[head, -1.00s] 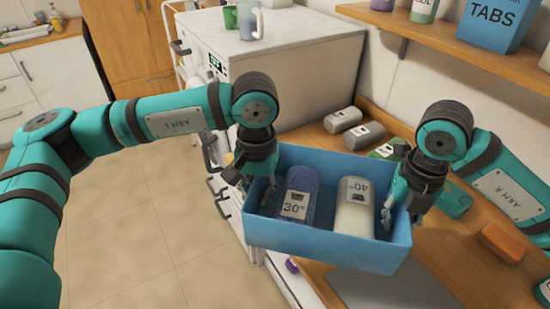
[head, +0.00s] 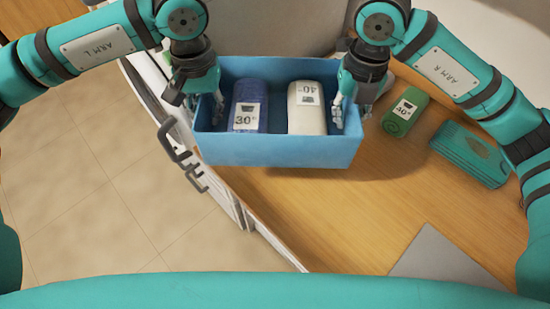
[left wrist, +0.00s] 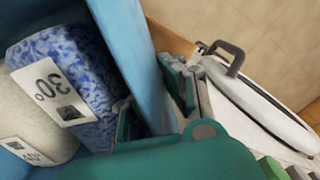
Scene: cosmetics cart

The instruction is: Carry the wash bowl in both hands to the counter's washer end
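The wash bowl is a blue open box (head: 280,152), held level between my two arms in the head view. A blue bundle marked 30° (head: 247,95) and a cream bundle marked 40° (head: 306,122) lie side by side in it. My left gripper (head: 205,100) is shut on the bowl's left wall; in the left wrist view its fingers (left wrist: 153,108) stand on either side of the blue wall (left wrist: 133,50). My right gripper (head: 352,106) is closed on the right wall, its inner finger inside the bowl. The bowl appears above the wooden counter, with a shadow below it.
A green rolled towel (head: 405,112) and a teal ridged item (head: 470,155) lie right of the bowl on the counter (head: 310,215). A grey sheet (head: 450,257) lies nearer. Dark handles (head: 180,150) stick out along the counter's left front. Middle counter is clear.

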